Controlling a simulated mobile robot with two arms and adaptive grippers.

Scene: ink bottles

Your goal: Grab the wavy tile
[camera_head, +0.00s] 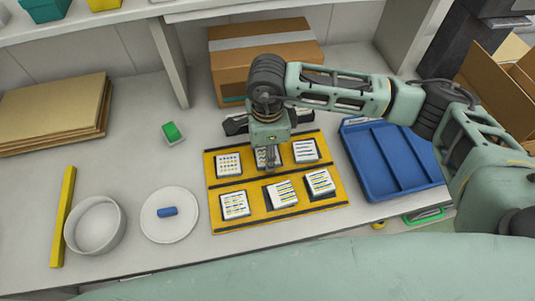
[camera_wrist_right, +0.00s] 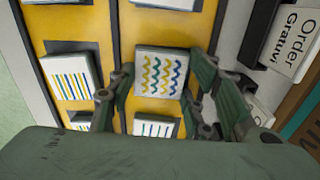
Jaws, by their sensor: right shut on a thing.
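The wavy tile (camera_wrist_right: 160,75) is a white square with wavy yellow and blue lines, seen between my right gripper's fingers in the wrist view. My right gripper (camera_wrist_right: 160,92) is shut on it, one finger at each side. In the head view, the right gripper (camera_head: 267,163) points down over the middle of the back row of the yellow board (camera_head: 256,180) and hides most of this tile. I cannot tell whether the tile is lifted clear of the board. Other patterned tiles sit beside it, such as a striped tile (camera_wrist_right: 68,77). My left gripper is not in view.
A blue tray (camera_head: 375,175) lies right of the board, and a cardboard box (camera_head: 265,55) stands behind. A plate (camera_head: 152,228) with a blue cylinder (camera_head: 167,211), a white bowl (camera_head: 95,225) and a yellow bar (camera_head: 63,215) are at left.

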